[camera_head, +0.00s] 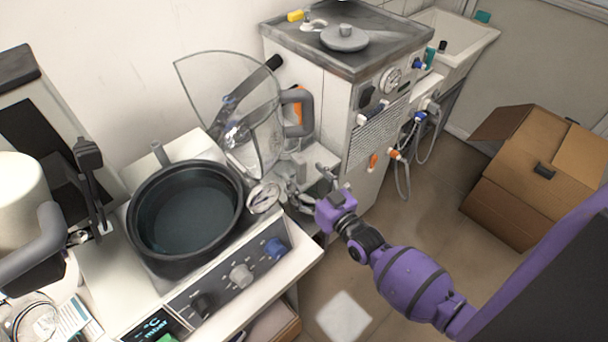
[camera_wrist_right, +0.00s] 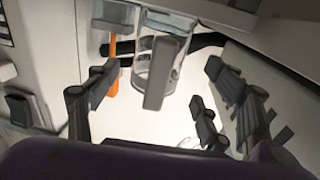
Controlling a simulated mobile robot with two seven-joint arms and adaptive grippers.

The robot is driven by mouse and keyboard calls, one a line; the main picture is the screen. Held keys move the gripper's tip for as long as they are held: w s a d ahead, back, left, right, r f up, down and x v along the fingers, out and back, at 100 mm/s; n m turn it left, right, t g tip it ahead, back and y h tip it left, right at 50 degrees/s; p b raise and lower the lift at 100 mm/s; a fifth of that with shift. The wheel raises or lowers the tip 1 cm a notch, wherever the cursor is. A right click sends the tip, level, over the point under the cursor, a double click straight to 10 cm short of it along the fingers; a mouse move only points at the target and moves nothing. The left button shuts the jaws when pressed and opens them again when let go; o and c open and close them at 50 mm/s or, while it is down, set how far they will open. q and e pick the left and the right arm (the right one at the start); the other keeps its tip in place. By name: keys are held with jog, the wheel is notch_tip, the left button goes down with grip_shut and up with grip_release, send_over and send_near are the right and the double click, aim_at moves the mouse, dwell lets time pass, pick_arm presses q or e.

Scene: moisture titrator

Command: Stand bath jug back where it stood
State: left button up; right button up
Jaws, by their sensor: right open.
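The bath jug (camera_head: 267,136) is a clear vessel with a grey handle (camera_head: 303,113), behind and right of the dark round bath (camera_head: 187,212) in the head view. What its base rests on is hidden. In the right wrist view, the jug (camera_wrist_right: 146,62) and its grey handle (camera_wrist_right: 168,73) show beyond the fingers. My right gripper (camera_head: 308,190) is open, just below and in front of the jug in the head view. In the right wrist view, its fingers (camera_wrist_right: 160,88) are spread to either side of the handle, which appears ungripped. My left gripper is not in view.
A clear curved shield (camera_head: 205,75) rises behind the bath. A grey cabinet (camera_head: 340,100) with a gauge and hoses stands right of the jug. A pressure gauge (camera_head: 263,197) sits beside the bath. An open cardboard box (camera_head: 535,175) stands on the floor at right.

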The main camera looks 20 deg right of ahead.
jog(key=shift+s+d, duration=0.1)
jog(key=shift+s, duration=0.25)
jog(key=v, duration=1.2)
